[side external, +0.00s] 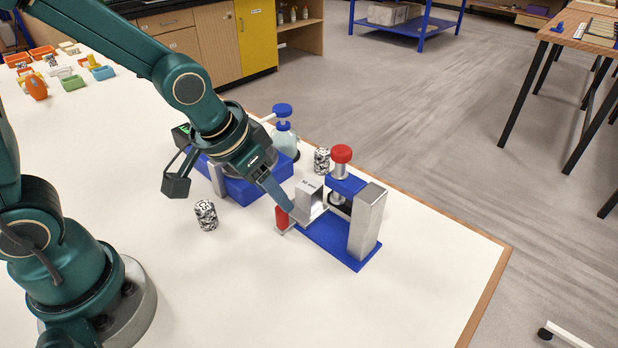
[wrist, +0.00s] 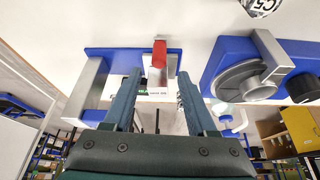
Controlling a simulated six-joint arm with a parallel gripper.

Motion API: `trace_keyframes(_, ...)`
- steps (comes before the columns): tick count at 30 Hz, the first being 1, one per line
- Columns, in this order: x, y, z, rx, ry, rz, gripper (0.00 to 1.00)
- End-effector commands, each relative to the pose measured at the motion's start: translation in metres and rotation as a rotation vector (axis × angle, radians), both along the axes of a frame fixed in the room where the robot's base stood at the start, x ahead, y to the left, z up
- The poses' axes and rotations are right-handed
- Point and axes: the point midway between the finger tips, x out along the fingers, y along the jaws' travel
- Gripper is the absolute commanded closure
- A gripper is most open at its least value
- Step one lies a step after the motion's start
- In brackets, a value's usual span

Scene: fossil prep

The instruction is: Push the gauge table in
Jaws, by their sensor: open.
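The gauge stand has a blue base (side external: 330,243), a silver column (side external: 367,222) and a red knob (side external: 341,153) on top. Its pale sliding table (side external: 318,211) carries a silver block (side external: 308,195) and has an upright red handle (side external: 282,219) at its near left end. The red handle also shows in the wrist view (wrist: 159,56), between the lines of my fingers. My gripper (side external: 287,207) is open, with its fingertips at the upper part of the handle. In the wrist view my gripper (wrist: 160,76) has a clear gap between its fingers. Whether they touch the handle, I cannot tell.
A blue machine (side external: 240,185) stands left of the gauge, with a blue-capped bottle (side external: 284,138) behind it. Patterned cylinders stand at the front left (side external: 206,215) and behind the gauge (side external: 322,161). The white tabletop (side external: 420,270) is clear at the front and right.

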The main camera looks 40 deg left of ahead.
Motion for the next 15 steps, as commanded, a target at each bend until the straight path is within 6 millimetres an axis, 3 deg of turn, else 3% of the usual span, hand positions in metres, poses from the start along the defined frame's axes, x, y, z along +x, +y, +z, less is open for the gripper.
trace_keyframes(15,0.010,-0.003,-0.043,0.006,0.034,-0.009,0.43)
